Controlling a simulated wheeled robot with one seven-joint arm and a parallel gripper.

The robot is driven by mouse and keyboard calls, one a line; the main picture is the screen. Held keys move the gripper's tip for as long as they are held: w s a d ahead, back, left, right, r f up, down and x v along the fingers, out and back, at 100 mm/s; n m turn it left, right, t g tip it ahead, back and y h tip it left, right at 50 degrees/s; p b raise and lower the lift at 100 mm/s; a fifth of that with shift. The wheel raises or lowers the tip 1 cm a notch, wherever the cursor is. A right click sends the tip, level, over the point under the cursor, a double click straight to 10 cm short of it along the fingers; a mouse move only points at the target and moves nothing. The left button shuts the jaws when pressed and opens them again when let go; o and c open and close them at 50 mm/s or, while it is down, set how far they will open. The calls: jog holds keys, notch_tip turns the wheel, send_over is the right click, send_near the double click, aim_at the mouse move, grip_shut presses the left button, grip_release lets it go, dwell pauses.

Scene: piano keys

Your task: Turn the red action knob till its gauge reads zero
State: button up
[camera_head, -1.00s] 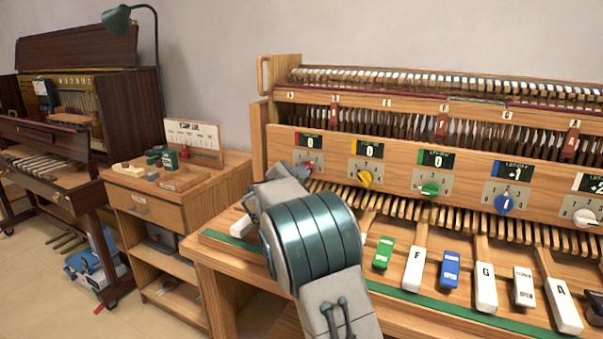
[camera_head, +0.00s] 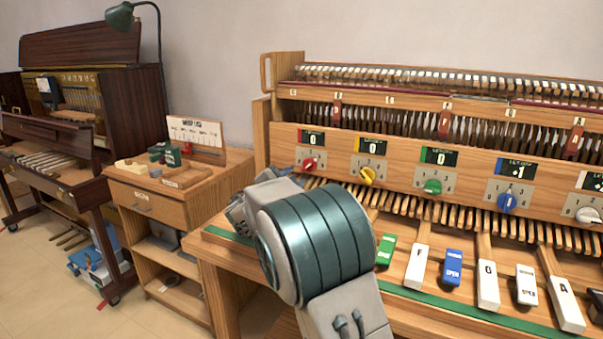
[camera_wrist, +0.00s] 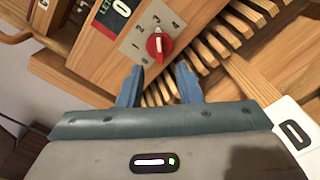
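The red knob (camera_head: 310,165) is on the wooden front panel at its left end. In the wrist view the red knob (camera_wrist: 159,46) shows just beyond the fingertips, its white mark upright among printed numbers. The small gauge (camera_head: 312,139) above it reads 0, and the gauge also shows 0 in the wrist view (camera_wrist: 121,7). My gripper (camera_wrist: 158,80) is open and empty, its two blue fingers spread apart below the knob and clear of it. In the head view my arm hides most of the gripper.
To the right are a yellow knob (camera_head: 368,175) reading 0, a green knob (camera_head: 432,187) reading 0 and a blue knob (camera_head: 507,202) reading +1. Labelled keys lie below, including a white F key (camera_head: 416,267). A side cabinet (camera_head: 146,206) stands to the left.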

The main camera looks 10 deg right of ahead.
jog(key=v, duration=0.7)
jog(key=shift+s+a, duration=0.15)
jog(key=s+d+r+m+g+y+p, duration=0.1)
jog(key=s+d+r+m+g+p, duration=0.2)
jog(key=s+d+m+g+p, duration=0.9)
jog(key=s+a+r+m+y+p, duration=0.1)
jog(key=s+m+y+p, duration=0.2)
jog(key=s, duration=0.9)
jog(key=s+a+r+m+y+p, duration=0.2)
jog(key=s+m+y+p, duration=0.2)
jog(key=s, duration=0.8)
jog(key=m+y, duration=0.1)
jog(key=y, duration=0.1)
jog(key=shift+s+a+y, duration=0.15)
jog(key=shift+a+y, duration=0.1)
jog(key=shift+y, duration=0.05)
jog(key=shift+d, duration=0.15)
